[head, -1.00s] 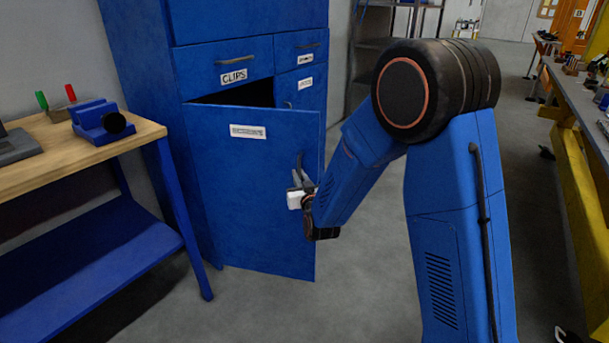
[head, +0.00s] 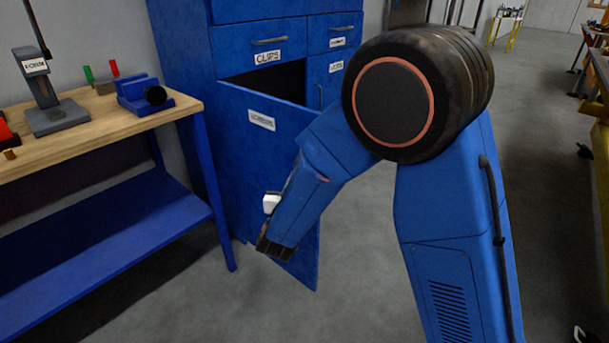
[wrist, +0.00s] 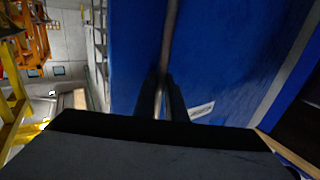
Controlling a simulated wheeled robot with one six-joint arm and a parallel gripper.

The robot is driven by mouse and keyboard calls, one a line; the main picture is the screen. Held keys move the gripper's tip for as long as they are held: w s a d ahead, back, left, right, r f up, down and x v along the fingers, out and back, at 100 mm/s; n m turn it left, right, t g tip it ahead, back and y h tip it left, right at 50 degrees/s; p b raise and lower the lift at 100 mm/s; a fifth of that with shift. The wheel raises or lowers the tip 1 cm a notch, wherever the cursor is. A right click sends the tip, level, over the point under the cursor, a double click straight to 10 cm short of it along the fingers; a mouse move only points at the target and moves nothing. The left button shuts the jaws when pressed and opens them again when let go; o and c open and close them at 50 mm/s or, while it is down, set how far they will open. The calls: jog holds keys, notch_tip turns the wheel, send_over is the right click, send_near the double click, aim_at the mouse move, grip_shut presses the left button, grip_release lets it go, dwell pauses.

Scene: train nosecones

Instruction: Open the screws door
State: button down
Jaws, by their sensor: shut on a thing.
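The screws door (head: 240,160) is a blue cabinet door with a white label (head: 262,120) too blurred to read surely. It stands ajar, swung outward, with a dark gap at its top. My gripper (wrist: 161,98) is shut on the door's grey bar handle (wrist: 171,35) in the wrist view, where the blue door panel (wrist: 225,65) fills much of the picture. In the head view my arm hides the handle and the fingertips, and only part of the wrist shows in front of the door.
The CLIPS drawer (head: 262,42) is shut above the door, and a narrower shut door (head: 327,88) is to its right. A wooden-topped workbench (head: 90,115) with a blue vise (head: 143,97) stands close on the left. Grey floor is clear in front of the cabinet.

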jog(key=shift+s+a+r, duration=0.1)
jog(key=shift+s+a, duration=0.45)
jog(key=shift+a, duration=0.15)
jog(key=c, duration=2.1)
grip_release()
jog(key=s, duration=0.5)
jog(key=s+a, duration=0.1)
jog(key=s, duration=1.1)
jog(key=shift+s+a, duration=0.15)
jog(key=shift+a, duration=0.25)
